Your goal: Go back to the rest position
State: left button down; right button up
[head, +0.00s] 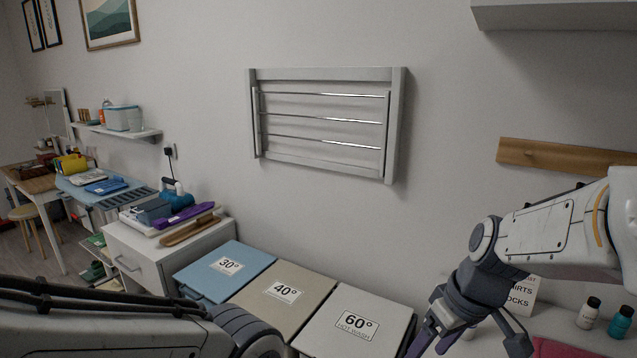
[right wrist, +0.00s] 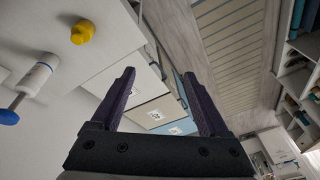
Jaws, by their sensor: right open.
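My right gripper (right wrist: 160,78) is open, with two dark purple fingers spread apart and nothing between them in the right wrist view. In the head view the right arm comes in from the right, and its gripper (head: 468,338) hangs at the lower right, partly cut off by the bottom edge. It is just right of the white 60° hamper lid (head: 358,322). My left arm crosses the lower left of the head view; its gripper is out of frame.
Blue 30° (head: 226,266) and beige 40° (head: 282,292) lids adjoin the 60° one. A white cabinet (head: 150,262) with tools stands left. A drying rack (head: 325,120) hangs on the wall. Small bottles (head: 590,312) stand right. A yellow knob (right wrist: 82,29) shows in the wrist view.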

jog(key=s+a+f+n+g+h, duration=0.1)
jog(key=s+a+f+n+g, duration=0.1)
jog(key=s+a, duration=1.1)
jog(key=s, duration=0.2)
jog(key=shift+s+a+f+n, duration=0.2)
jog(key=shift+s+f+n, duration=0.1)
jog(key=shift+s+f, duration=0.05)
jog(key=shift+c, duration=0.3)
